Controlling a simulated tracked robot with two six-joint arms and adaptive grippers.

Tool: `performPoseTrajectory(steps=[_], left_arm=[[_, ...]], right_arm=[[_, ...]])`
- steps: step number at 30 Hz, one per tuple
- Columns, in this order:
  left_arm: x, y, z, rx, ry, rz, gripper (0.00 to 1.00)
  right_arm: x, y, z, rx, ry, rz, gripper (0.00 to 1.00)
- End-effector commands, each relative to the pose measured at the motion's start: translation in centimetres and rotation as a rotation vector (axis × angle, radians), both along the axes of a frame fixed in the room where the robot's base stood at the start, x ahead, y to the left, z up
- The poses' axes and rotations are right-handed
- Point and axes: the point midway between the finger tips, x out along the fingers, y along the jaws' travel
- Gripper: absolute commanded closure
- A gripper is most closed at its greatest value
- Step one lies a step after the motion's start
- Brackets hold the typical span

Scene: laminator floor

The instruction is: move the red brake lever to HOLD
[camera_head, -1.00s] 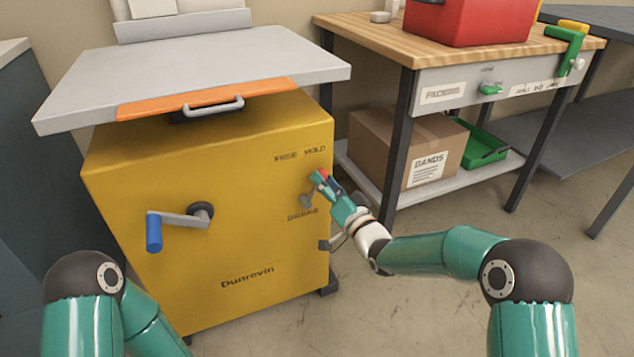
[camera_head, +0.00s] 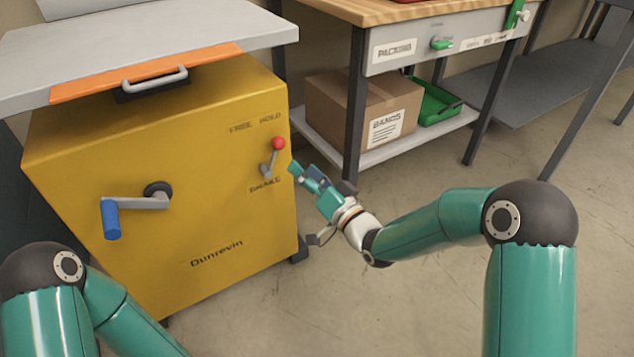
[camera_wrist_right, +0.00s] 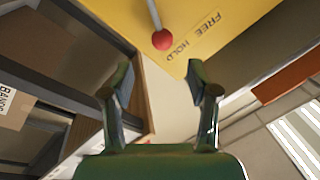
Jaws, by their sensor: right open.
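The brake lever (camera_head: 272,158) is on the right part of the yellow machine's front (camera_head: 230,210), above the word BRAKE. It tilts up and right, with its red ball knob (camera_head: 278,143) below the word HOLD rather than FREE. In the right wrist view the red knob (camera_wrist_right: 162,40) is beside HOLD, beyond the fingertips. My right gripper (camera_head: 304,173) is open and empty, just right of the lever and apart from it. Its two spread fingers show in the wrist view (camera_wrist_right: 152,82). My left gripper is out of view; only parts of the left arm show.
A blue-handled crank (camera_head: 111,218) sticks out of the machine's front, left of the lever. An orange-edged plate with a grey handle (camera_head: 155,82) is above. A workbench (camera_head: 400,62) with a cardboard box (camera_head: 345,112) stands behind right. The floor at right is clear.

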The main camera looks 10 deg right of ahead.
Motion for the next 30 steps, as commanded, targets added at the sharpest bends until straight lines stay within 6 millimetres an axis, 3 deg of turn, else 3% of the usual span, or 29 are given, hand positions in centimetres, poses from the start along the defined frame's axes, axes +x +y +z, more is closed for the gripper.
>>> performPoseTrajectory(steps=[3, 9, 26, 28, 30], left_arm=[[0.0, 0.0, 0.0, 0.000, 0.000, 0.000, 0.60], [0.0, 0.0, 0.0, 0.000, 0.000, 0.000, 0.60], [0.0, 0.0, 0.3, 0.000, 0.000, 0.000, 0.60], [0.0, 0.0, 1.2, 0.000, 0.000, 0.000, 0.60], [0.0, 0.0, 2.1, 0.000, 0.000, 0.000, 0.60]], right_arm=[[-1.6, -1.1, -0.3, 0.000, 0.001, -0.002, 0.41], [-3.0, -1.9, -0.5, 0.000, 0.001, -0.001, 0.41], [-3.0, -2.4, -0.5, -0.001, 0.005, -0.009, 0.41], [-2.9, -3.1, -1.0, -0.001, 0.032, -0.022, 0.41], [-3.3, -3.9, -3.1, 0.003, 0.100, -0.040, 0.41]])
